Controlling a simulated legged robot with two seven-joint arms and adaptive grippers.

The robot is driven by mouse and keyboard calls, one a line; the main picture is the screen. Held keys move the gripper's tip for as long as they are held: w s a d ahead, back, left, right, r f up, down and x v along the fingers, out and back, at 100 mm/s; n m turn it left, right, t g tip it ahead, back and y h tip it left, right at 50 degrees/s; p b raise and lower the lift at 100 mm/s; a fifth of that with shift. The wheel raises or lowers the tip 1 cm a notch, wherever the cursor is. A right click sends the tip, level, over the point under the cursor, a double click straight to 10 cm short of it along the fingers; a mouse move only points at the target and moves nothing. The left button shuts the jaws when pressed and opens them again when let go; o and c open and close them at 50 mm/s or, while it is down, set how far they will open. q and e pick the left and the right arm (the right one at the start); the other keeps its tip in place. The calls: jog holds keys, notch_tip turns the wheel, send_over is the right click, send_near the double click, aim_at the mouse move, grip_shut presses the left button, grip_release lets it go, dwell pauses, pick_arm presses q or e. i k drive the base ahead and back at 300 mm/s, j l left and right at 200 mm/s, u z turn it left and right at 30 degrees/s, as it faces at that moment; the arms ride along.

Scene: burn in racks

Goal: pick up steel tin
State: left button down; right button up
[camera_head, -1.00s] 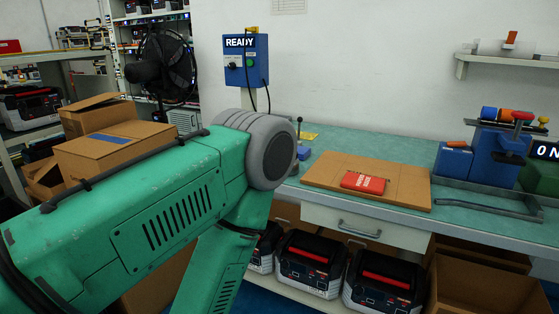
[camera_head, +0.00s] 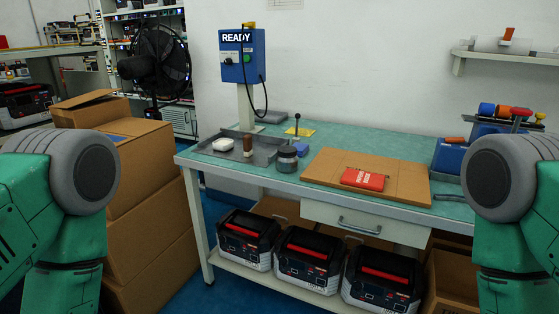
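A small round grey container with a darker top (camera_head: 287,160), which looks like the steel tin, stands upright on the green workbench (camera_head: 340,141). It is just right of a shallow grey tray (camera_head: 228,152). Both of my arms show only as green links with grey joints at the left and right edges of the view. Neither gripper is in view, and nothing of mine touches the container.
The tray holds a white dish (camera_head: 223,144) and an upright brown cylinder (camera_head: 248,145). A brown board (camera_head: 330,166) with a red packet (camera_head: 362,179) lies to the right. Cardboard boxes (camera_head: 150,155) stand left of the bench. Power units (camera_head: 308,258) fill the lower shelf.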

aim_at(284, 165)
jog(key=i+j, duration=0.1)
jog(key=i, duration=0.15)
jog(key=i+j+z, duration=0.35)
jog(key=i, duration=0.2)
jog(key=i+j+z, duration=0.35)
jog(key=i+j, duration=0.15)
